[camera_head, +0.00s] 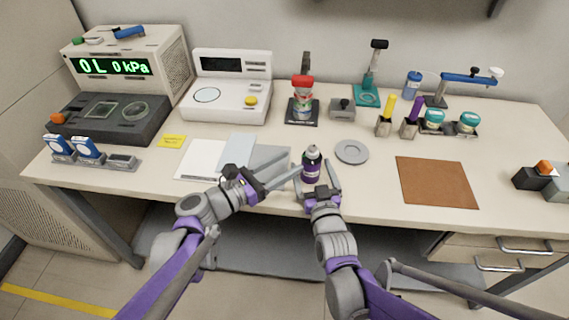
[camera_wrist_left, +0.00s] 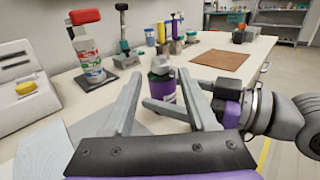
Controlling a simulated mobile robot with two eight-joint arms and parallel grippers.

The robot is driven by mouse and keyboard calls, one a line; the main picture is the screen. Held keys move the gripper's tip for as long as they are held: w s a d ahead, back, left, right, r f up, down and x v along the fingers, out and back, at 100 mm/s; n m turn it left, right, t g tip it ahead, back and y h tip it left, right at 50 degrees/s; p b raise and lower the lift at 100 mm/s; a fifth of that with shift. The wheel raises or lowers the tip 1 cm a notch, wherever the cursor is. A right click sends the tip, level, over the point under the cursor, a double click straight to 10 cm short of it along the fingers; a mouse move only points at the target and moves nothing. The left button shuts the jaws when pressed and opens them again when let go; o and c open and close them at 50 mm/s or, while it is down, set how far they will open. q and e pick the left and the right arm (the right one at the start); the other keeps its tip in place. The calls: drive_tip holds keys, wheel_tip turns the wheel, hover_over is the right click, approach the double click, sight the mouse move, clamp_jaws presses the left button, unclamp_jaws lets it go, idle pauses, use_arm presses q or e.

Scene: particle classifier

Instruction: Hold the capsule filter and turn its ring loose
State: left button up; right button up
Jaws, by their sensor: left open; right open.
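The capsule filter (camera_head: 311,168) is a small upright purple canister with a grey top, near the bench's front edge. It also shows in the left wrist view (camera_wrist_left: 162,88), ahead of the left fingers. My left gripper (camera_head: 285,173) is open at its left side, fingers pointing toward it; contact is not clear. My right gripper (camera_head: 316,180) is open in front of it, one finger on each side. In the left wrist view the right gripper's fingers (camera_wrist_left: 172,97) cross low near the filter. The ring is too small to make out clearly.
A grey round dish (camera_head: 351,152) lies right of the filter, and a brown mat (camera_head: 437,182) farther right. Papers (camera_head: 205,159) lie to the left. A red-topped stand (camera_head: 302,102), a white scale (camera_head: 228,88) and several tools line the back. Bare bench lies between dish and mat.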

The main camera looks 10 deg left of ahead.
drive_tip(key=v, duration=1.2)
